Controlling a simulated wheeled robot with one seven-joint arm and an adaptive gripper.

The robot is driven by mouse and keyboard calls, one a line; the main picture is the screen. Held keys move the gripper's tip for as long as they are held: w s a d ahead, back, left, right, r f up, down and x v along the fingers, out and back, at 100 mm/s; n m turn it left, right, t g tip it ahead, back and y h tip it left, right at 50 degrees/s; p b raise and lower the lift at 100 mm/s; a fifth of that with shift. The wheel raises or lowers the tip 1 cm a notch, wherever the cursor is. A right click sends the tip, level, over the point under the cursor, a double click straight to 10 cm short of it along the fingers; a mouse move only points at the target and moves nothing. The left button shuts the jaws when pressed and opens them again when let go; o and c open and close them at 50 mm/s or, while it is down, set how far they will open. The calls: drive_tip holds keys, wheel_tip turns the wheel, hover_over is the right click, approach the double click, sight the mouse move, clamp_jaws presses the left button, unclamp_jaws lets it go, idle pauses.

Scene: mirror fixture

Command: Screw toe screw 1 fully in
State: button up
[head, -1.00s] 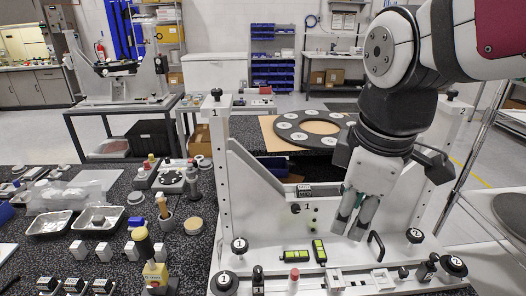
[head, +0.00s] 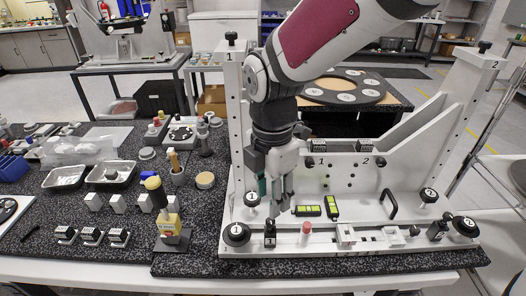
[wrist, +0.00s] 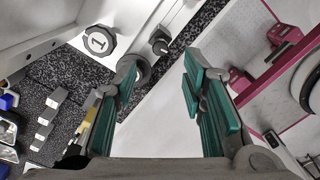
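A small black upright piece with a pale label (head: 270,232) stands at the front left of the white fixture (head: 350,180). It may carry toe screw 1, but the screw itself is too small to tell. Beside it is a black knob marked 1 (head: 236,234); a second knob marked 1 (head: 252,198) sits behind. My gripper (head: 275,200) points down just above and behind the black piece, fingers apart and empty. In the wrist view the black piece (wrist: 160,42) shows beyond and between the fingertips (wrist: 162,66); the front knob (wrist: 138,72) is partly hidden by the left finger.
Two green levels (head: 307,211) (head: 332,207) and a black handle (head: 389,204) lie right of my gripper. A red-topped pin (head: 306,231) stands near the front edge. A yellow-based tool (head: 171,225) stands left of the fixture. The fixture's left post (head: 235,120) rises close by.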

sight(270, 220)
wheel_tip(270, 220, down, 7)
drive_tip(key=shift+r, duration=0.15)
clamp_jaws()
